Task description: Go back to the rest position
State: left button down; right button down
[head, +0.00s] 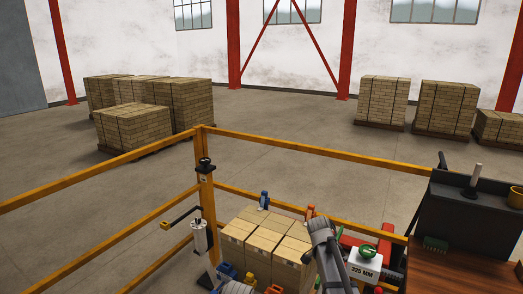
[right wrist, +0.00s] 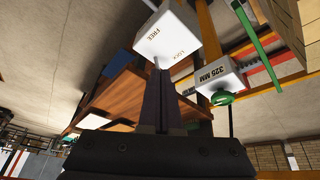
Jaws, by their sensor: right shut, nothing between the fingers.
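My right gripper (right wrist: 162,105) shows in the right wrist view with its two dark fingers together and nothing between them. A white block marked FREE and LOCK (right wrist: 160,35) is just beyond the fingertips in that view; I cannot tell whether they touch. A white box marked 325 MM (right wrist: 221,78) with a green round part is to the right. The same box (head: 364,266) shows in the head view, right of a grey arm link of mine (head: 325,250). My left gripper does not show clearly in either view.
Several tan bricks or blocks (head: 260,242) are stacked at the lower middle. Orange rails (head: 310,152) fence the area. A wooden bench (head: 450,262) with a black stand (head: 465,220) is at the right. Strapped brick pallets (head: 150,105) stand farther back on open floor.

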jog(key=s+a+f+n+y, duration=0.1)
jog(key=s+a+n+y, duration=0.2)
jog(key=s+a+n, duration=1.7)
jog(key=s+a, duration=0.2)
jog(key=s, duration=0.1)
jog(key=shift+s+a+f+n+y, duration=0.2)
jog(key=shift+s+f+n+y, duration=0.1)
jog(key=shift+s+f, duration=0.1)
